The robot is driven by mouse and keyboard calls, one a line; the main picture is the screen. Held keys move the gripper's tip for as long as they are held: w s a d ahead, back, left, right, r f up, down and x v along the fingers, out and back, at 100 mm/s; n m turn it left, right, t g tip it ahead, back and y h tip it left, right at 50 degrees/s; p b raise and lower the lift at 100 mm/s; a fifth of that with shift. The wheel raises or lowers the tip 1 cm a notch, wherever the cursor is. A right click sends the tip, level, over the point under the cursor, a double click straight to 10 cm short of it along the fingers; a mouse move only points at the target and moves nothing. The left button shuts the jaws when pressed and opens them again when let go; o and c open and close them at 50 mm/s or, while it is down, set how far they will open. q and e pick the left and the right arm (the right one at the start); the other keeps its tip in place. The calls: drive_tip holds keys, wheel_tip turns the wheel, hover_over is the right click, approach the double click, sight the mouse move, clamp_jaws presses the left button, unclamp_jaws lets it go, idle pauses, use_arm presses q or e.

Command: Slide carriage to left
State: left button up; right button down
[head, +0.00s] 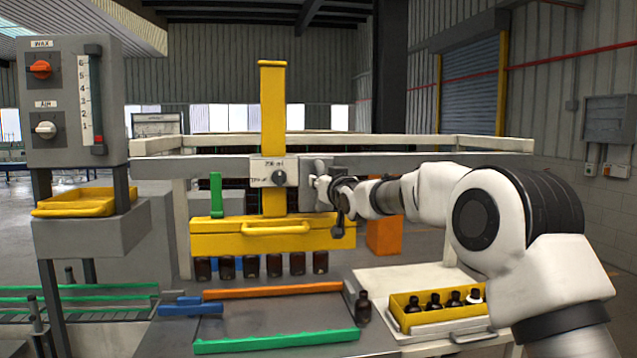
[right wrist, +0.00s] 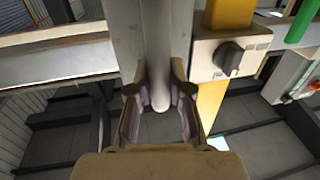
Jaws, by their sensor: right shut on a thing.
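The carriage is a yellow box (head: 215,240) with a front handle and a tall yellow post (head: 272,95), mounted at the pale cross rail (head: 200,166). Several amber bottles (head: 250,266) hang in a row beneath it. My right gripper (head: 335,193) is at the grey block right of the plate. In the right wrist view its fingers (right wrist: 160,105) are shut on a grey rounded peg (right wrist: 159,80). My left gripper is not in view.
A lone amber bottle (head: 363,308) stands right of the low orange bar (head: 270,290) and green bar (head: 275,341). A yellow crate (head: 440,314) with several bottles is at right. A control box (head: 72,100) stands at left. The rail left of the carriage looks clear.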

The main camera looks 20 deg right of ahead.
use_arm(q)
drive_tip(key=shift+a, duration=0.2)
use_arm(e)
drive_tip(key=c, duration=1.1)
unclamp_jaws()
drive_tip(key=shift+a, duration=0.2)
drive_tip(key=shift+o, duration=0.2)
drive_tip(key=shift+w+a, duration=0.1)
drive_tip(key=shift+a, duration=0.1)
drive_tip(key=shift+d, duration=0.15)
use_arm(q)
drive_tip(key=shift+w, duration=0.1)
use_arm(e)
drive_tip(key=s, duration=1.2)
drive_tip(key=shift+a, duration=0.35)
drive_tip(key=shift+w, duration=0.1)
